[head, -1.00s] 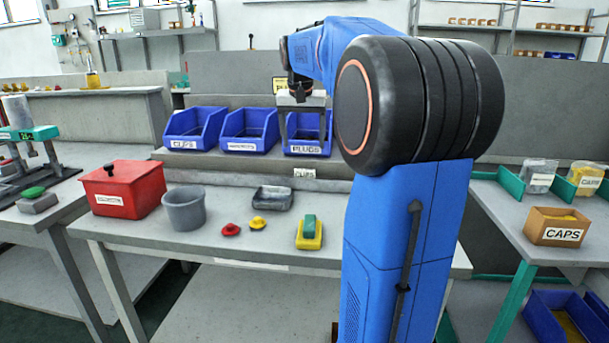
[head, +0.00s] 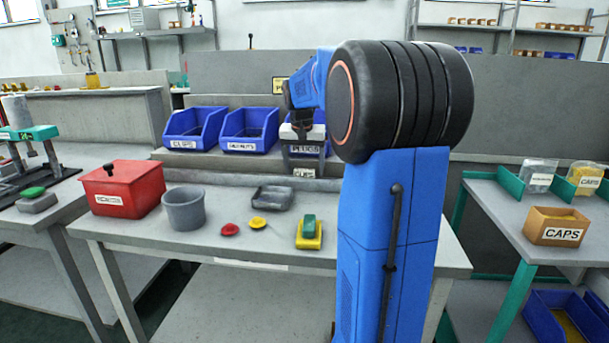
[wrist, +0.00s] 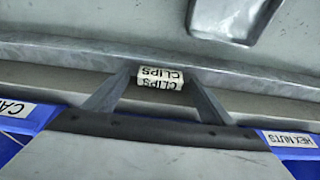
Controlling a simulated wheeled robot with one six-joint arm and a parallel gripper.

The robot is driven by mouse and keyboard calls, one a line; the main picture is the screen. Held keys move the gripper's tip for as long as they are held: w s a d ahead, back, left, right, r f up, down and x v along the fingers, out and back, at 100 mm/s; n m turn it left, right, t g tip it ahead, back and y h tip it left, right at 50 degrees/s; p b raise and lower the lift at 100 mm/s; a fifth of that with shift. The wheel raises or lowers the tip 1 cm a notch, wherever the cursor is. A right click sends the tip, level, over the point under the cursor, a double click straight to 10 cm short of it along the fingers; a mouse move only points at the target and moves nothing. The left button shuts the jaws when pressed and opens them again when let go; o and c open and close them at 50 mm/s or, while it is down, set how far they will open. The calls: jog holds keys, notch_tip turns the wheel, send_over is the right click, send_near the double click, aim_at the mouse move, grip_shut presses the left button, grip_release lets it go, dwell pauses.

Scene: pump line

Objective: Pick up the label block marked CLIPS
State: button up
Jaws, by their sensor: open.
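The label block marked CLIPS (wrist: 160,78) is a small white block with black lettering. It shows upside down in the wrist view, between the tips of my gripper's two fingers. In the head view the block (head: 304,172) sits on the ledge in front of the right blue bin. My gripper (wrist: 160,88) is open, with a finger on each side of the block and gaps visible beside it. In the head view my gripper (head: 304,165) points down over the block. I cannot tell the exact height of the fingertips.
Blue bins, including the middle one (head: 250,128), stand just behind the block. A dark tray (head: 272,198), a yellow-green item (head: 309,234), a grey cup (head: 184,209) and a red box (head: 123,189) are on the bench in front. A CAPS box (head: 556,227) is at right.

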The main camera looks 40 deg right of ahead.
jog(key=c, duration=1.1)
jog(key=shift+c, duration=0.2)
